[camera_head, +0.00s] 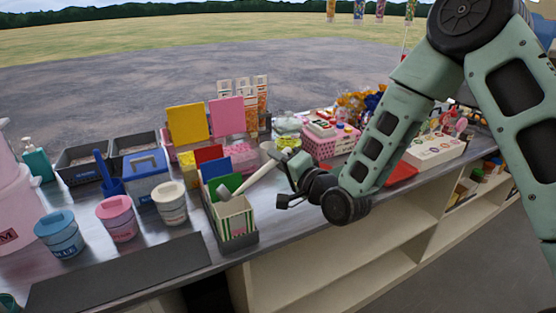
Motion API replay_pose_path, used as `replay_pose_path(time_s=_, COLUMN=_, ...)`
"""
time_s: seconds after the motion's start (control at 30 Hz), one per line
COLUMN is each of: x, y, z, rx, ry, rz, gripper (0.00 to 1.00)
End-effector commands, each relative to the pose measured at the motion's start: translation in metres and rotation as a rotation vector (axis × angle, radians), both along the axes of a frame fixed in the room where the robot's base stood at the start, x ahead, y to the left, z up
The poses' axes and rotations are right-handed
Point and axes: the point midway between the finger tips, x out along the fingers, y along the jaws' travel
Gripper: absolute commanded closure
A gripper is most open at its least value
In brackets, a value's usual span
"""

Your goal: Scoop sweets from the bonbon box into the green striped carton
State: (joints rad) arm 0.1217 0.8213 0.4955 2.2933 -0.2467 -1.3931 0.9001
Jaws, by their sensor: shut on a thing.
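My gripper (286,180) is right of the striped carton and shut on a scoop. The scoop's pale handle (260,175) slants down to the left, and its grey head (223,192) is at the carton's opening. I cannot tell whether the head is inside or just above, or whether it holds sweets. The green striped carton (234,220) stands upright at the front of a dark tray (240,242). I cannot tell for sure which container is the bonbon box; open-lidded yellow and pink boxes (243,158) stand behind.
Blue, pink and cream tubs (117,222) stand left of the tray, with a blue-lidded bin (148,180) behind. A dark mat (120,274) lies bare in front. A pink case (325,145) and a white box (435,152) are to the right. Open shelves lie below the counter.

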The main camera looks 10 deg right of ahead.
Motion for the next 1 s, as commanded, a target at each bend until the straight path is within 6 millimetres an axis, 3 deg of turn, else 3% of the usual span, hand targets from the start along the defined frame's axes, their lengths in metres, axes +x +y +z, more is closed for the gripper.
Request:
replay_pose_path(time_s=0.17, x=-0.002, y=0.004, z=0.007, rx=-0.034, ry=-0.021, rz=0.002, gripper=1.0)
replay_pose_path(time_s=0.73, x=-0.028, y=0.05, z=0.075, rx=-0.524, ry=-0.286, rz=0.002, gripper=1.0)
replay_pose_path(time_s=1.0, x=-0.032, y=0.057, z=0.085, rx=-0.618, ry=-0.331, rz=0.0, gripper=1.0)
